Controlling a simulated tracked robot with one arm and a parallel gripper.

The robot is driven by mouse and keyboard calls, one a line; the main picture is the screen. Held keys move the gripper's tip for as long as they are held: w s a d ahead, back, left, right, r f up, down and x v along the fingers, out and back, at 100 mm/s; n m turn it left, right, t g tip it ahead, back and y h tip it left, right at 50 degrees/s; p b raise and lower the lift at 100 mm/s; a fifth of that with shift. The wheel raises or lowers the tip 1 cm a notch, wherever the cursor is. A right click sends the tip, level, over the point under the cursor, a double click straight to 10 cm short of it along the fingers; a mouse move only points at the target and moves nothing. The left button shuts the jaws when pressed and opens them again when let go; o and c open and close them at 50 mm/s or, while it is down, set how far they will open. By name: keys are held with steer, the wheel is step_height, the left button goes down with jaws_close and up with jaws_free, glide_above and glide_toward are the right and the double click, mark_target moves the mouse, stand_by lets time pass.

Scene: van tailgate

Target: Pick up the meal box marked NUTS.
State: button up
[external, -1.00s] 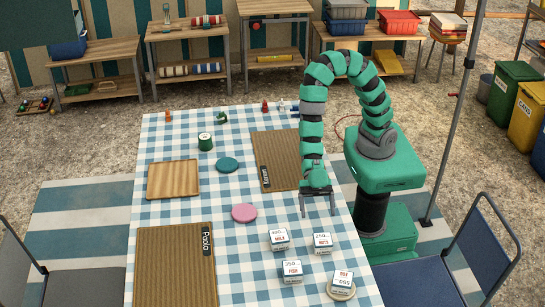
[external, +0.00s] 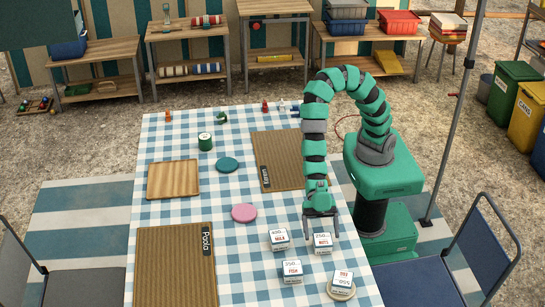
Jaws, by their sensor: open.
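The meal box that reads as NUTS (external: 322,244) is a small white box with a printed top, in the right-hand part of the front group on the checked tablecloth. My gripper (external: 322,236) is open, pointing down, with one finger at each side of this box's far part in the picture. The fingers look empty. I cannot tell from this angle how high the fingertips are or whether they touch the box. Similar boxes stand close by: one to the left (external: 278,239), one in front (external: 291,271), and one on a round coaster (external: 343,292).
The checked table (external: 185,211) also carries a pink disc (external: 244,213), a teal disc (external: 227,164), a wooden tray (external: 173,180), brown mats (external: 175,270) and a green can (external: 205,142). Blue chairs stand at the near corners. Tablecloth is clear left of the boxes.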

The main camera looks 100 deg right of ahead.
steer(key=c, duration=1.1)
steer(key=shift+c, duration=0.2)
steer(key=shift+r, duration=0.1)
